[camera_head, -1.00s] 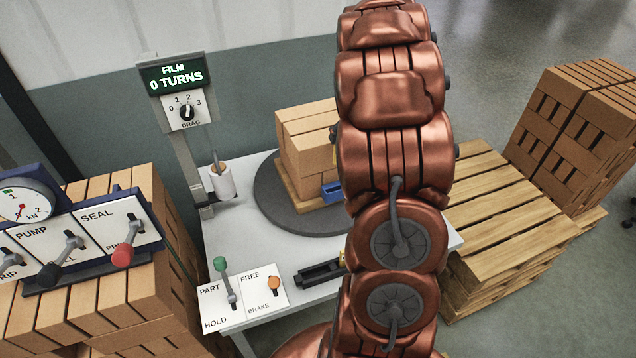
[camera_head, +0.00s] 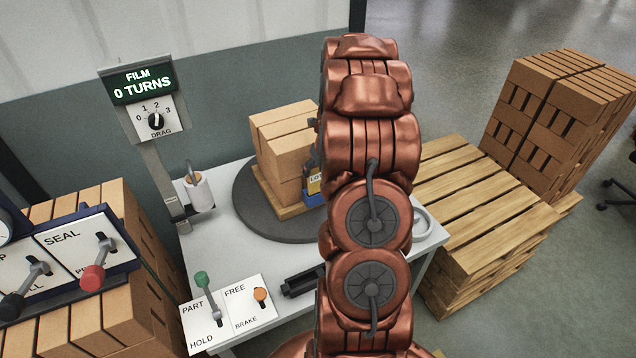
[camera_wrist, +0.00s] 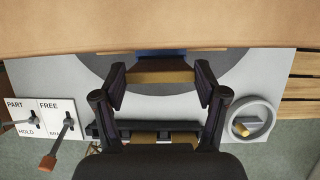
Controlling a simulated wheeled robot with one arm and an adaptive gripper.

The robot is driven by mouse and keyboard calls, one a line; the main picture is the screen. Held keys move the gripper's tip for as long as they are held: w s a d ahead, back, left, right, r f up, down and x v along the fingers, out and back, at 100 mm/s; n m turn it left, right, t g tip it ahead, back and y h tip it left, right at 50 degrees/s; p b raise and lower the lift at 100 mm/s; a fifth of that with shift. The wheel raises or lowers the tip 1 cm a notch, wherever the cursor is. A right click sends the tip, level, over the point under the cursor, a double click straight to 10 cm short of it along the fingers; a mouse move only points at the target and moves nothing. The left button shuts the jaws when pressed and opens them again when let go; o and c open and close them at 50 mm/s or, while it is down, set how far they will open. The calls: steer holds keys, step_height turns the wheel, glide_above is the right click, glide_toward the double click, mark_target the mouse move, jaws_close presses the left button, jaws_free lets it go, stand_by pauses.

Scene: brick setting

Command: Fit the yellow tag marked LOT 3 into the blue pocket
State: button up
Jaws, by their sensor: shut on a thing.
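The yellow tag (camera_head: 315,185), with "LOT" partly readable, stands in front of the brick stack on the turntable. My gripper (camera_wrist: 161,76) is shut on the tag, which shows edge-on between the fingertips in the wrist view (camera_wrist: 160,77). The blue pocket (camera_head: 314,199) is just below the tag in the head view, on the stack's side. It shows as a blue strip beyond the tag in the wrist view (camera_wrist: 160,53). My arm hides part of the tag and pocket. I cannot tell whether the tag's lower edge has entered the pocket.
The brick stack (camera_head: 281,135) sits on a dark turntable (camera_head: 247,210). A black rack (camera_wrist: 185,128) with a yellow piece (camera_wrist: 150,138) and a round grey dish (camera_wrist: 266,108) holding another yellow piece (camera_wrist: 241,129) lie nearer. PART/HOLD and BRAKE levers (camera_head: 208,297) stand at left.

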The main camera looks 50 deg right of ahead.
mark_target(314, 180)
steer(key=shift+f+b, duration=1.8)
steer(key=shift+f, duration=0.45)
steer(key=shift+f, duration=0.1)
steer(key=o, duration=1.2)
steer(key=shift+o, duration=0.2)
